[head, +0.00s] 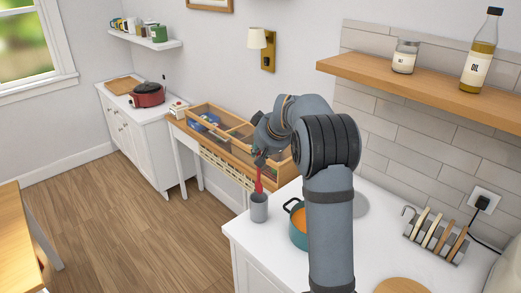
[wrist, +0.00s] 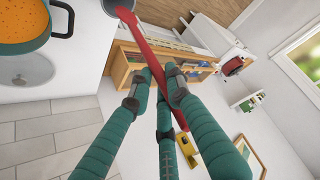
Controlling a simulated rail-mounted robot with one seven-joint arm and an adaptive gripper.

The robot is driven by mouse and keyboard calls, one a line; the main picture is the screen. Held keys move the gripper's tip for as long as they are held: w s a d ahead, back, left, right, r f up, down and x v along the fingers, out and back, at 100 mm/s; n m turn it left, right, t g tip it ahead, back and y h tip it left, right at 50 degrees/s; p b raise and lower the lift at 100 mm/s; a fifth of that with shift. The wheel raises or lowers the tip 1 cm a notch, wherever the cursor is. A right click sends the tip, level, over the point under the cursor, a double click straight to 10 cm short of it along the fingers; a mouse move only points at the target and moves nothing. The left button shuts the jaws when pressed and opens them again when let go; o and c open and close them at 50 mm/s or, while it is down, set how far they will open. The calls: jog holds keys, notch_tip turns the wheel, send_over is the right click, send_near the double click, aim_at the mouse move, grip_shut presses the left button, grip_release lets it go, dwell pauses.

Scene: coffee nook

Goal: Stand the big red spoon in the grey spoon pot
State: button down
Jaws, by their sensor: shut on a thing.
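The big red spoon (head: 259,181) hangs roughly upright below my gripper (head: 260,158) in the head view. My gripper is shut on its handle; in the wrist view the fingers (wrist: 158,84) close around the red handle (wrist: 152,62), and the wide end (wrist: 125,13) points away from the palm. The grey spoon pot (head: 259,208) stands on the white counter near its left corner, directly under the spoon. The spoon's lower end meets the pot's rim in the head view. I cannot tell whether it is inside the opening or just above it.
A teal pot (head: 298,230) with orange contents stands close right of the spoon pot, partly behind my arm; it also shows in the wrist view (wrist: 22,45). A rack (head: 436,236) stands farther right on the counter (head: 375,215). A wooden divided tray (head: 205,135) lies behind.

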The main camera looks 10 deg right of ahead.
jog(key=shift+f+b, duration=3.55)
jog(key=shift+f, duration=0.05)
jog(key=c, duration=1.6)
grip_release()
jog(key=shift+o, duration=0.2)
jog(key=v, duration=1.2)
